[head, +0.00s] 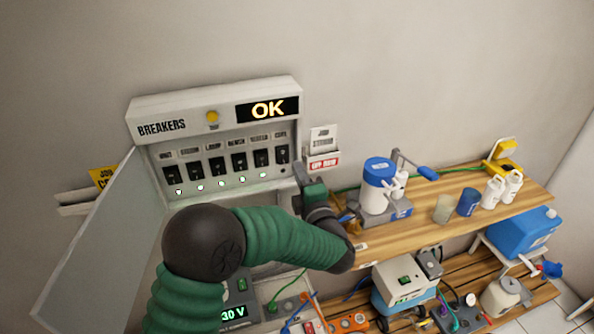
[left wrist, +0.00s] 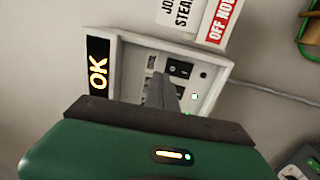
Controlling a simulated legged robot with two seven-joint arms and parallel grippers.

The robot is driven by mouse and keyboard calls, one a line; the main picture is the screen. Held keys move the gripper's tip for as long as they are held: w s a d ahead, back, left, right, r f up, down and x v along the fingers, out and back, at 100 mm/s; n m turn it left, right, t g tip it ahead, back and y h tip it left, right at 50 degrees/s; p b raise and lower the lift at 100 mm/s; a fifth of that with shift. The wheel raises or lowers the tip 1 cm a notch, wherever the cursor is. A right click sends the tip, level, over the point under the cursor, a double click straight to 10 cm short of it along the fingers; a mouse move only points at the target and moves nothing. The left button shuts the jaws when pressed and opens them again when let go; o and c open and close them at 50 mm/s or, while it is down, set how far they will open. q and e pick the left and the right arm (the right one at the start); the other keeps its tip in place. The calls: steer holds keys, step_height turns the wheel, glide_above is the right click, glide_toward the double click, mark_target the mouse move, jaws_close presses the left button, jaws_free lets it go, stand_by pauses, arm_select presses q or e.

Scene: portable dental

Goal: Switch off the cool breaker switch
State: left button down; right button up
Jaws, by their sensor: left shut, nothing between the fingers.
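The breaker panel (head: 148,108) on the wall has a row of black switches under labels and a screen reading OK. The cool breaker switch (head: 282,154) is the rightmost in the row. In the left wrist view, it appears to be the black switch (left wrist: 180,69) just beyond my fingertips. My left gripper (head: 299,188) is shut and empty, beside the panel's lower right corner. Its fingers (left wrist: 164,92) point at the panel face and hide part of the row. I cannot tell whether they touch it. Green lamps show under the other switches; none clearly glows under the cool switch.
The panel's door (head: 90,250) hangs open at the left. A card holder (head: 323,148) is on the wall right of the panel. A wooden shelf (head: 450,208) with bottles and a blue-lidded jar (head: 378,185) stands at the right, close to my left forearm.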

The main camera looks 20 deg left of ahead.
arm_select(q)
steer(key=s+d+r+b, duration=0.1)
steer(key=s+d, duration=0.1)
steer(key=s, duration=0.3)
steer(key=s+d+f+m+g+h, duration=0.2)
steer(key=s+f+m+g+h, duration=0.15)
steer(key=f+m+h, duration=1.1)
steer(key=s+a+f+m+g+y, duration=0.1)
steer(key=s+a+f+m+g, duration=0.1)
steer(key=s, duration=0.5)
steer(key=s+a+f+m+g+y, duration=0.1)
steer(key=s+a+f+m+g, duration=0.2)
steer(key=s, duration=0.4)
steer(key=s+a+f+m+g+y, duration=0.2)
steer(key=s+f+m+g, duration=0.1)
steer(key=s, duration=0.4)
steer(key=shift+s+a+m+g, duration=0.2)
steer(key=shift+a+m+g, duration=0.1)
steer(key=shift+m+g, duration=0.65)
arm_select(e)
steer(key=shift+w+a+f, duration=0.2)
steer(key=shift+a+f, duration=0.45)
steer(key=shift+a, duration=0.15)
